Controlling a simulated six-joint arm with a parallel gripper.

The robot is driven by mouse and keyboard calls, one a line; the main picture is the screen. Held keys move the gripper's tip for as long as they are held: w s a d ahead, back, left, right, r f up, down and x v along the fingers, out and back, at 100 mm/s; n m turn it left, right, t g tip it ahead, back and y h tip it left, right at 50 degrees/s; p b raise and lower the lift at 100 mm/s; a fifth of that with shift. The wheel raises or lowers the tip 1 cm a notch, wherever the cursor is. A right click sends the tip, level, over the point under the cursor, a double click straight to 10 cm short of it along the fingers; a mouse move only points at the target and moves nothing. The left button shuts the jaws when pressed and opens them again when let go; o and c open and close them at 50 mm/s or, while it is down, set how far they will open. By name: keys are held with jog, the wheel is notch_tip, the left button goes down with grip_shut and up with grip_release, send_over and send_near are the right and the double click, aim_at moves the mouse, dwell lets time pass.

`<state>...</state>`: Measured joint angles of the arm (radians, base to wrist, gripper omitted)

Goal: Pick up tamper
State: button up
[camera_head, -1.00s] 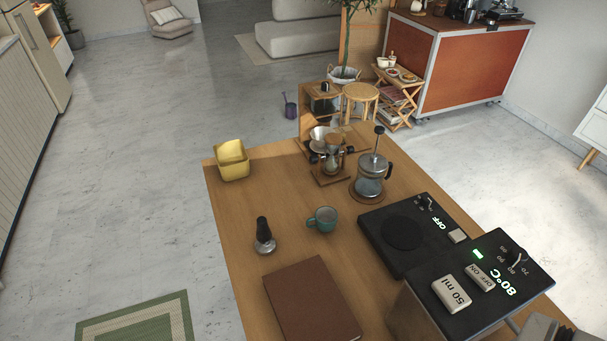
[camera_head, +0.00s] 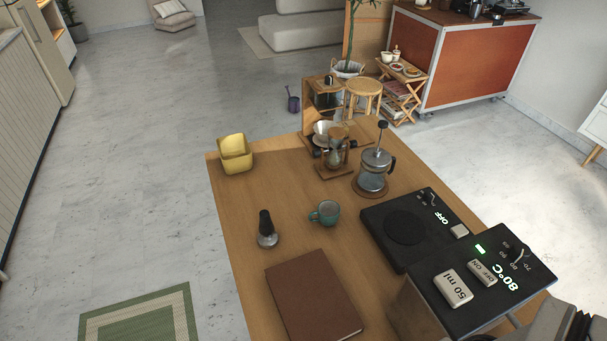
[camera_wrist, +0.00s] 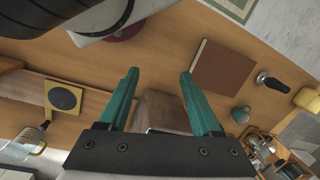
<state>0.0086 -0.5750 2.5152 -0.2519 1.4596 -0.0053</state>
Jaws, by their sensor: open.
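The tamper (camera_head: 267,230) stands upright on the wooden table, with a black handle on top and a round metal base. In the wrist view the tamper (camera_wrist: 272,83) shows at the right, well beyond my fingers. My gripper (camera_wrist: 158,75) has two teal fingers spread apart with nothing held between them. It is high over the table and far from the tamper.
A teal mug (camera_head: 325,212) stands right of the tamper, and a brown book (camera_head: 312,294) lies in front of it. Yellow containers (camera_head: 236,162), a French press (camera_head: 374,172), a black hot plate (camera_head: 407,228) and a dispenser (camera_head: 482,278) are also on the table (camera_head: 290,190).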

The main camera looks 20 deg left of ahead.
aim_at(266, 227)
jog(key=w+d+r+n+t+h, duration=0.1)
jog(key=w+d+r+n+h, duration=0.15)
jog(key=w+n+h, duration=0.6)
jog(key=w+a+r+n+t, duration=0.2)
jog(key=w+a+n+t, duration=0.3)
jog(key=w+a+n, duration=0.7)
jog(key=s+a+f+n+t+y, duration=0.2)
jog(key=a+n+t+y, duration=0.2)
jog(key=a+n, duration=0.8)
jog(key=s+a+f+n+t+y, duration=0.2)
jog(key=s+a+n+t+y, duration=0.15)
jog(key=a+n, duration=0.9)
notch_tip(266, 227, down, 12)
jog(key=w+m, duration=0.2)
jog(key=x, duration=0.5)
jog(key=a+x, duration=0.1)
jog(key=x, duration=0.9)
jog(key=shift+w+a+r, duration=0.15)
jog(key=shift+a+r, duration=0.15)
jog(key=shift+r, duration=0.15)
grip_shut()
